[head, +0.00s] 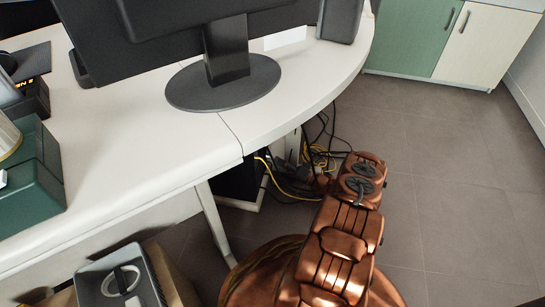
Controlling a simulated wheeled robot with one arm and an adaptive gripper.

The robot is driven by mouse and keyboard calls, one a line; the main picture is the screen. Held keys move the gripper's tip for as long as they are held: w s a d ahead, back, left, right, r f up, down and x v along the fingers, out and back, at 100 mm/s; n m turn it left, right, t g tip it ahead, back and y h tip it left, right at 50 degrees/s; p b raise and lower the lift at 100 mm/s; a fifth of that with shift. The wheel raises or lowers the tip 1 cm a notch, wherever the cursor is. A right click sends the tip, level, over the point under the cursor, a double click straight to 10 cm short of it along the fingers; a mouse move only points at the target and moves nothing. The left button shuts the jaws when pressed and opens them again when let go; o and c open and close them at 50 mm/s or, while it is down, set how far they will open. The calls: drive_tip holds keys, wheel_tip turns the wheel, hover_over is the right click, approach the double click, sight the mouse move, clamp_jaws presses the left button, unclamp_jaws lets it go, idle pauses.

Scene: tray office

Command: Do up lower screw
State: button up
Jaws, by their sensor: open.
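No screw can be made out in the head view. A black computer case (238,186) stands in the shade under the desk, partly hidden by the desk top and its leg.
The white desk (130,150) carries a black monitor on a round stand (223,84), a speaker (340,18) and a green box (32,180). Loose black and yellow cables (318,152) hang below its edge. Floor at right is clear, before cabinets (412,35).

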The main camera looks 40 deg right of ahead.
sight(268, 156)
drive_tip(key=shift+x, duration=1.65)
clamp_jaws()
